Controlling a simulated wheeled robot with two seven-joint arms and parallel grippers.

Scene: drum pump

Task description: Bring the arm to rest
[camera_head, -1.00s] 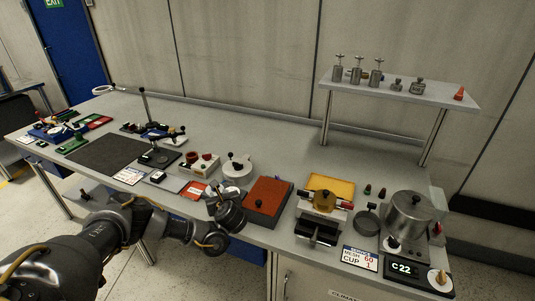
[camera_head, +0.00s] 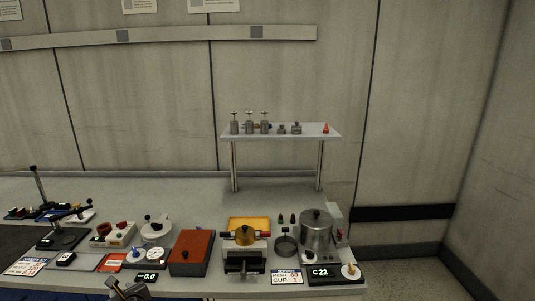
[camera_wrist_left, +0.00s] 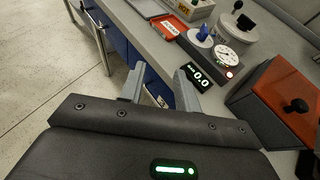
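My left gripper (camera_wrist_left: 158,90) shows in the left wrist view with its two fingers apart and nothing between them. It hangs in front of the bench edge, over the floor and the blue cabinet front. In the head view only a small part of my left gripper or wrist (camera_head: 128,291) shows at the bottom edge, in front of the display reading 0.0 (camera_head: 146,277). That display also shows in the left wrist view (camera_wrist_left: 196,76), just beyond the fingers. My right arm and gripper are not in view.
The bench front edge (camera_wrist_left: 150,45) runs close to the left gripper. A dial gauge (camera_wrist_left: 228,56) and a red-topped box (camera_wrist_left: 285,90) stand near it. A brass-coloured device (camera_head: 245,236), a metal pot (camera_head: 316,230) and a raised shelf (camera_head: 285,134) stand to the right.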

